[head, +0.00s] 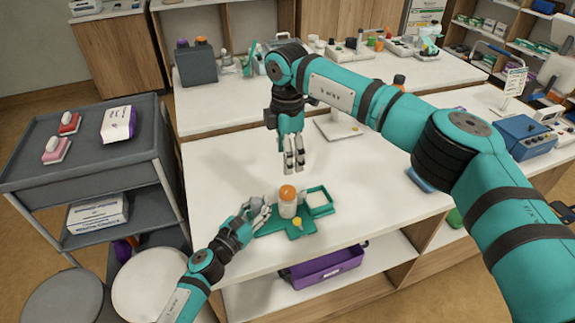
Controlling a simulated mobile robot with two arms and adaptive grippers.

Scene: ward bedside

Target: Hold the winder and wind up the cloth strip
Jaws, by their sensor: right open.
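The winder (272,228) is a flat green piece near the front edge of the white table. A white cylinder with an orange top (288,201) stands upright on it, with a small yellow knob (297,221) in front. A small green square tray (319,201) with a pale inside adjoins it on the right. I cannot make out a separate cloth strip. My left gripper (262,212) is at the winder's left side, close to the cylinder; contact and finger gap are unclear. My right gripper (294,165) is open and empty, pointing down above the table behind the cylinder.
A grey cart (85,160) with boxes stands at the left, beside round stools (150,284). A purple bin (322,268) sits on the shelf under the table. A blue box (519,134) is at the far right. The tabletop left of my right gripper is clear.

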